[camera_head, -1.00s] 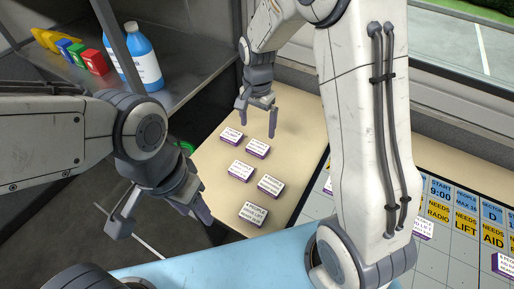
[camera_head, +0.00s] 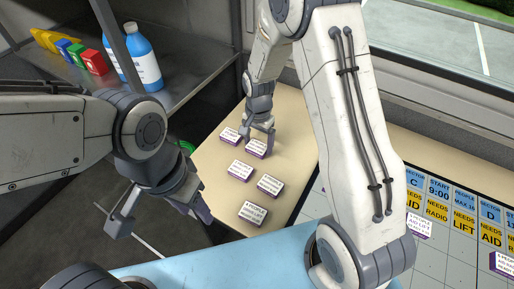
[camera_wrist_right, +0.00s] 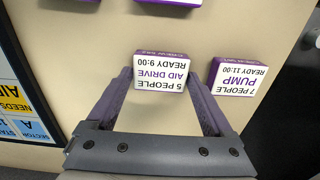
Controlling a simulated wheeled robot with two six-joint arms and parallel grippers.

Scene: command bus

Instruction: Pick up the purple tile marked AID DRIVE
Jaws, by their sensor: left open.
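The AID DRIVE tile (camera_wrist_right: 160,75) is a white-topped block with purple sides. It reads "5 PEOPLE AID DRIVE READY 9:00", upside down in the right wrist view. In the head view it is the tile (camera_head: 256,149) under my right gripper (camera_head: 258,138), partly covered. My right gripper (camera_wrist_right: 159,78) is open, with one finger on each side of the tile at its tips. A small gap shows at the right finger; contact at the left is unclear. The tile rests on the beige tabletop (camera_head: 218,165). My left gripper (camera_head: 160,218) is open and empty, away from the tiles.
The PUMP tile (camera_wrist_right: 238,85) lies close beside the right finger. Other purple-edged tiles (camera_head: 240,170), (camera_head: 270,185), (camera_head: 253,214) lie nearer the front. A grid board (camera_head: 445,240) is at right. A shelf at upper left holds blue bottles (camera_head: 143,58) and colored blocks.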

